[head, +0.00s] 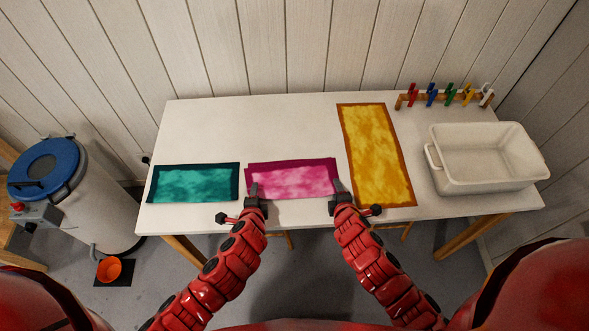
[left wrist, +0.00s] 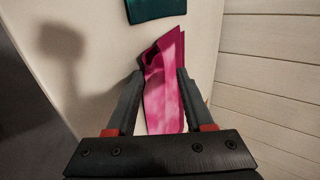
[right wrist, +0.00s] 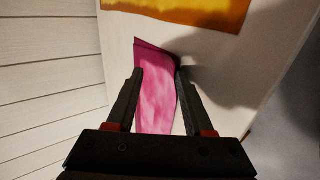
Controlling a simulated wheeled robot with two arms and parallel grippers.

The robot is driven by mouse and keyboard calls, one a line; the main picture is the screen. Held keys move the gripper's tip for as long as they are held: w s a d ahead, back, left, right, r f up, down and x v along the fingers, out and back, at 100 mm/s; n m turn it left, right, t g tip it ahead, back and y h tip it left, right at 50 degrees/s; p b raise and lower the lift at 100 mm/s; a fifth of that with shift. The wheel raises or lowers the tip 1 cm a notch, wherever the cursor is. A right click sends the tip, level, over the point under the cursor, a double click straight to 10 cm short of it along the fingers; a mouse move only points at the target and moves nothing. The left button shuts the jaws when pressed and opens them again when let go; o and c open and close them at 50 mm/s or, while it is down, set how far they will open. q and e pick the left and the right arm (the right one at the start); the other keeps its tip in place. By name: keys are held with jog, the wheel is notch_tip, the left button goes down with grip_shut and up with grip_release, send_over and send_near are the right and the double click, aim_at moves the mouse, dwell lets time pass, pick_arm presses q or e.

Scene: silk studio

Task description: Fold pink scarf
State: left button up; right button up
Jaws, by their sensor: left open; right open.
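The pink scarf (head: 292,181) lies on the white table in front of me as a wide strip. A darker pink band shows along its back edge, and its layers are slightly offset at the corners. My left gripper (head: 254,190) is open at the scarf's left front corner. My right gripper (head: 339,187) is open at its right front corner. In the left wrist view the scarf (left wrist: 163,90) shows between the open fingers, with a raised fold near one edge. In the right wrist view the scarf (right wrist: 155,95) also shows between the fingers. I cannot tell whether the fingers touch it.
A folded teal cloth (head: 195,183) lies left of the scarf, and a long yellow cloth (head: 376,155) lies to the right. A white basin (head: 480,178) and a rack of coloured clips (head: 443,98) stand further right. The table (head: 250,125) is clear behind the scarf.

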pick_arm(q)
jog(key=s+r, duration=0.4)
jog(key=r, duration=0.5)
pick_arm(e)
jog(key=s+r, duration=0.4)
jog(key=r, duration=0.5)
